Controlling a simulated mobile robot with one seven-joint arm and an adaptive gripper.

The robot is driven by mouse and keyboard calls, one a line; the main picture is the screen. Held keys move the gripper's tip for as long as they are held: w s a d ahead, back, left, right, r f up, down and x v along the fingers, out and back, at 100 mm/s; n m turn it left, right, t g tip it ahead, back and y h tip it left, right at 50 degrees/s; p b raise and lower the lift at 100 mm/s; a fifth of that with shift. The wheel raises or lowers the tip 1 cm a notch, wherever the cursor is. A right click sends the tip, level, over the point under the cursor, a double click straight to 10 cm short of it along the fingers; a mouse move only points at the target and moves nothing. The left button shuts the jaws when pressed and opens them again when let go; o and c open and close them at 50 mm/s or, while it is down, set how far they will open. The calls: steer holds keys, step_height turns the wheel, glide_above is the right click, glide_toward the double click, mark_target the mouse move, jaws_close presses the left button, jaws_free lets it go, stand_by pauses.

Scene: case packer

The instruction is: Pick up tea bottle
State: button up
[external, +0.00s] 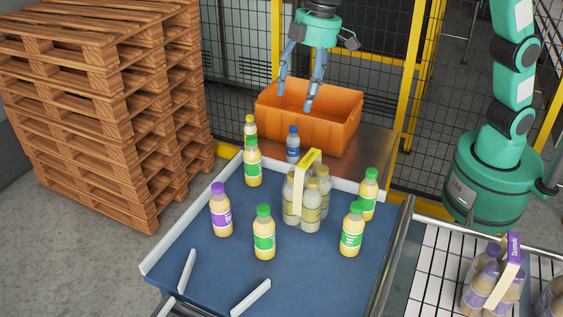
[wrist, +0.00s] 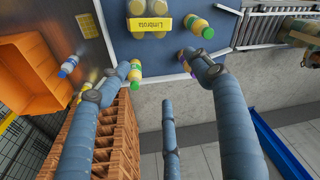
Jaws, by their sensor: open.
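No readable label tells me which bottle is the tea bottle. On the blue table stand a purple-capped bottle (external: 221,212) and several green-capped bottles, one at the front (external: 264,235), one at the right (external: 352,232) and one at the back left (external: 253,165). A yellow-capped bottle (external: 249,130) stands behind that last one. A blue-capped bottle (external: 293,148) stands by the orange crate and shows in the wrist view (wrist: 68,66). My gripper (external: 295,106) is open and empty above the crate. In the wrist view its fingers partly cover the purple-capped bottle.
The orange crate (external: 325,134) sits behind the blue table (external: 205,262). A carded bottle pack (external: 301,208) stands mid-table. White rails (external: 250,297) edge the table. Stacked pallets (external: 100,105) stand left, a fence behind. Purple-carded packs (external: 490,285) sit on the right conveyor.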

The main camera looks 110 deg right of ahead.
steer(key=w+f+g+p, duration=0.1)
steer(key=w+f+p, duration=0.35)
steer(key=w, duration=0.85)
steer(key=g+p, duration=0.1)
steer(key=p, duration=0.1)
glide_above(219, 195)
steer(key=d, duration=0.2)
steer(key=shift+m, duration=0.3)
steer(key=f, duration=1.3)
steer(key=shift+s+f, duration=0.25)
steer(key=shift+s, duration=0.05)
steer(key=shift+w+f, duration=0.15)
steer(key=shift+f, duration=0.4)
step_height(219, 195, down, 7)
steer(key=shift+f, duration=0.8)
steer(key=shift+p, duration=0.3)
steer(key=shift+w+f+p, duration=0.1)
steer(key=shift+f+p, duration=0.4)
steer(key=shift+f, duration=2.1)
